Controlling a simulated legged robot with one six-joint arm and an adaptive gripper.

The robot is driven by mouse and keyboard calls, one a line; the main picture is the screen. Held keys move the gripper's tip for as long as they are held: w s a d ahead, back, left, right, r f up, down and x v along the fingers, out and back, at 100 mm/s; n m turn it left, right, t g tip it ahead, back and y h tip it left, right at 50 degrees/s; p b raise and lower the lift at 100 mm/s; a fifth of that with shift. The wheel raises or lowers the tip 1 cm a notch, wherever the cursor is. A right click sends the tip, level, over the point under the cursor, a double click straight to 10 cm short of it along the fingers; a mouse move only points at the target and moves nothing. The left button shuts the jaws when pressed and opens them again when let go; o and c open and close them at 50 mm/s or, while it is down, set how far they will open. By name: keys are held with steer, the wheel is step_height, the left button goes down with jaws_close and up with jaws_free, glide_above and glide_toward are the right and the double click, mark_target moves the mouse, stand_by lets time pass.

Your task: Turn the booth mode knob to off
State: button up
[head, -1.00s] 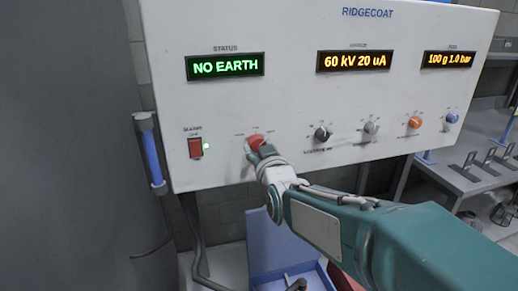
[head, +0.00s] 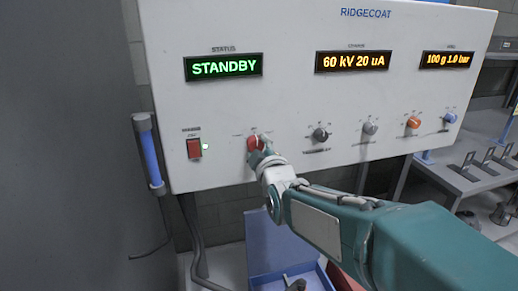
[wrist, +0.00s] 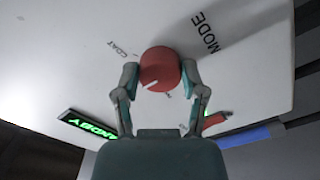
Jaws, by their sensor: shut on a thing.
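The red booth mode knob (head: 254,144) is on the lower left of the white RIDGECOAT panel (head: 290,100). In the wrist view the same red knob (wrist: 160,69) sits between my two fingers, with a white pointer line and the words MODE and COAT printed near it. My gripper (wrist: 160,76) is shut on the knob, one finger on each side. The green status display (head: 223,67) reads STANDBY. Some of the position labels around the knob are hidden or too small to read.
A red rocker switch (head: 194,149) with a green light is left of the knob. A black knob (head: 321,134), a grey knob (head: 370,128), an orange knob (head: 413,122) and a blue knob (head: 450,117) are to its right. A blue tube (head: 152,158) hangs at the panel's left edge.

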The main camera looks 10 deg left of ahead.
steer(key=shift+f+n, duration=0.1)
steer(key=shift+n, duration=0.4)
steer(key=o, duration=0.9)
steer(key=shift+c, duration=0.2)
steer(key=shift+o, duration=1.4)
steer(key=shift+a, duration=0.2)
steer(key=shift+s, duration=0.1)
steer(key=shift+s+d, duration=0.25)
steer(key=shift+d, duration=0.05)
steer(key=v, duration=1.1)
